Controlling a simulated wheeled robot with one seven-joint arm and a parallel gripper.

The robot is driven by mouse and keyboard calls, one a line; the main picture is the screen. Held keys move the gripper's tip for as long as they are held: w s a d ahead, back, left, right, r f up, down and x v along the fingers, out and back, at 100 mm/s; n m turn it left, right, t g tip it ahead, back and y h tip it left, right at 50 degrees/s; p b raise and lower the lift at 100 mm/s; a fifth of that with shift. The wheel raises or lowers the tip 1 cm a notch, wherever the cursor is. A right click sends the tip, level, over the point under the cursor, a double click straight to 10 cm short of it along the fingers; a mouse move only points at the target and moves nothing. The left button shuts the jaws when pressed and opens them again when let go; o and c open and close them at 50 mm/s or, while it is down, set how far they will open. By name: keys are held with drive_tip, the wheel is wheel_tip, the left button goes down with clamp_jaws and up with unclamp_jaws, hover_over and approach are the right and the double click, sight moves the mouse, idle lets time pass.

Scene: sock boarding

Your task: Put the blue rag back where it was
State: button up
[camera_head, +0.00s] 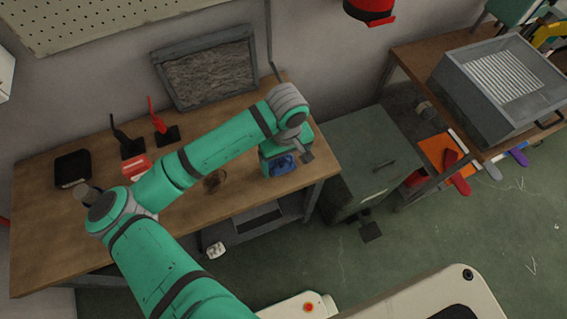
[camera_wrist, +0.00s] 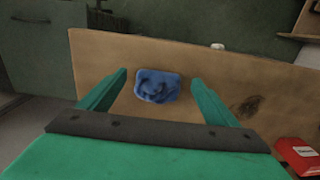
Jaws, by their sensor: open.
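The blue rag (camera_head: 282,164) lies crumpled near the right end of the wooden table (camera_head: 50,220). In the wrist view the blue rag (camera_wrist: 157,86) shows between and beyond the two green fingers, with wood around it. My gripper (camera_wrist: 158,80) is open and empty, its fingers on either side of the rag in that picture. I cannot tell how high the fingers are above the table. In the head view my wrist hides part of the table beside the rag.
A red box (camera_head: 136,166), a black tray (camera_head: 72,168) and two boot-shaped stands, black (camera_head: 127,142) and red (camera_head: 160,125), are on the table. A framed panel (camera_head: 207,72) leans at the back. A grey-green cabinet (camera_head: 370,160) stands right of the table.

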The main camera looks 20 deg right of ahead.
sight(285, 168)
wheel_tip(285, 168, up, 9)
idle(0.3)
